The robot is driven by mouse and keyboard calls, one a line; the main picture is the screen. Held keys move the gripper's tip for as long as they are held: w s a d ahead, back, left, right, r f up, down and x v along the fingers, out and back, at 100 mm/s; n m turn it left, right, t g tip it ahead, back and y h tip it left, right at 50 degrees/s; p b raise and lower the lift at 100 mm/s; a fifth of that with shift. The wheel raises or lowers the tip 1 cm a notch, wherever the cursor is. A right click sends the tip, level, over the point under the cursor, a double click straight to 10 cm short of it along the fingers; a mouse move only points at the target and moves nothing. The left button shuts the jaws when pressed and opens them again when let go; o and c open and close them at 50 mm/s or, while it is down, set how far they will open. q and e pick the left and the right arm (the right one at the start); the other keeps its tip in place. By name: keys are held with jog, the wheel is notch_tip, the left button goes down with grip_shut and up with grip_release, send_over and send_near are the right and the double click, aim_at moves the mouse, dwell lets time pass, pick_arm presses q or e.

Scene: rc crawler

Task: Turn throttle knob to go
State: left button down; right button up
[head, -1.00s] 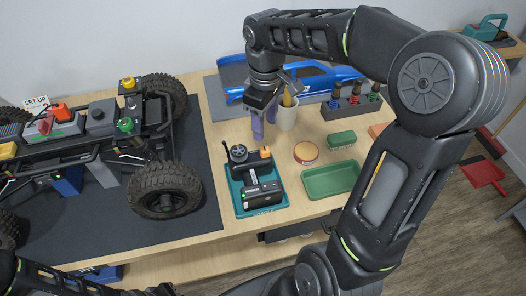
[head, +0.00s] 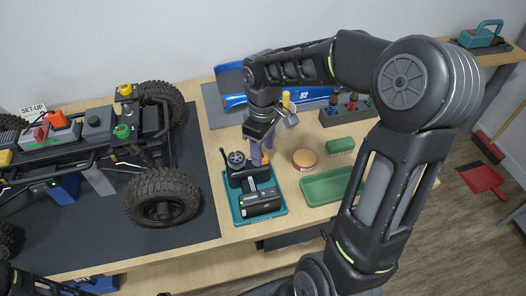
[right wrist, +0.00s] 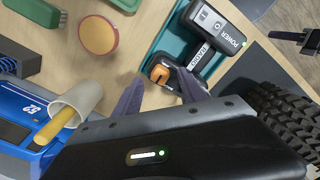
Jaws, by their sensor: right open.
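The black handheld transmitter (head: 244,168) lies in a teal tray (head: 233,213) on the table. It has a round black wheel (head: 236,158) and an orange part, which shows between my fingers in the right wrist view (right wrist: 160,73). Which of these is the throttle knob, I cannot tell for sure. My right gripper (head: 262,148) points down with open purple fingers, just above the transmitter's orange end; in the right wrist view the fingertips (right wrist: 160,88) flank the orange part. Contact is unclear. Dark parts of my left arm (head: 40,284) show bottom left; its jaws are unclear.
The crawler chassis (head: 95,130) with big tires stands left on a dark mat. A white cup (right wrist: 78,100), a round orange-rimmed tin (head: 305,159) and a green tray (head: 335,185) are nearby.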

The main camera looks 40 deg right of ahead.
jog(key=shift+f, duration=0.9)
jog(key=shift+c, duration=0.6)
grip_shut()
